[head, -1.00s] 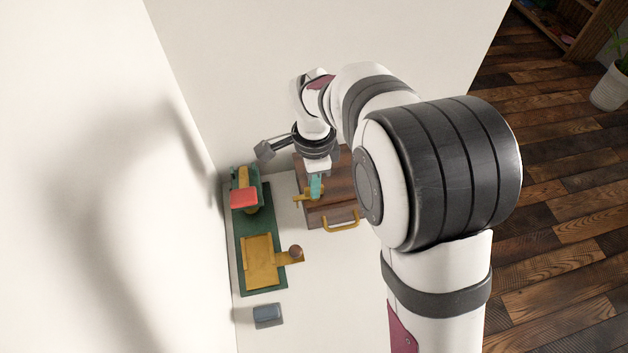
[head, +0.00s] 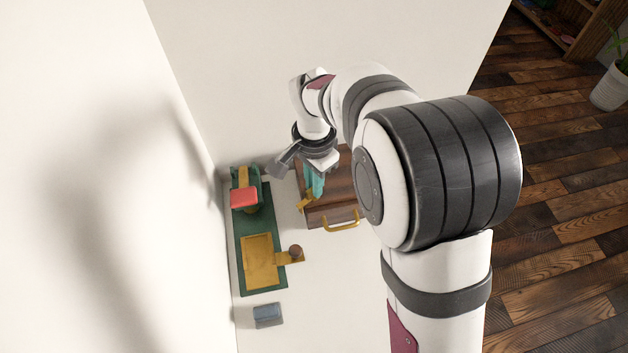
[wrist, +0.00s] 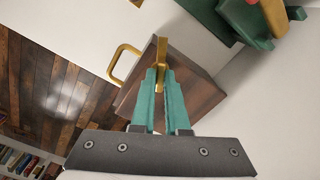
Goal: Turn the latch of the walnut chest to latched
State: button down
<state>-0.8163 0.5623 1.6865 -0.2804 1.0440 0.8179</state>
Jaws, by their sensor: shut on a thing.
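The walnut chest (head: 336,203) is a dark brown wooden box with a brass handle (head: 342,224) on its front. It also shows in the wrist view (wrist: 200,92). A brass latch (head: 304,204) sits at the chest's left edge in the head view, now slanted. In the wrist view the latch (wrist: 162,50) stands between my teal fingertips. My gripper (head: 313,190) is shut on the latch, and it shows in the wrist view too (wrist: 161,72). The fingers hide part of the latch, and my arm hides the right part of the chest.
A white wall rises behind. The white surface in front of the chest is clear.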

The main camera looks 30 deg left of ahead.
jog(key=n, duration=1.2)
jog(key=shift+r, duration=0.1)
dwell(0.4)
jog(key=c, duration=0.9)
grip_release()
notch_tip(320, 180, up, 16)
jog(key=shift+f, duration=0.15)
jog(key=shift+d, duration=0.1)
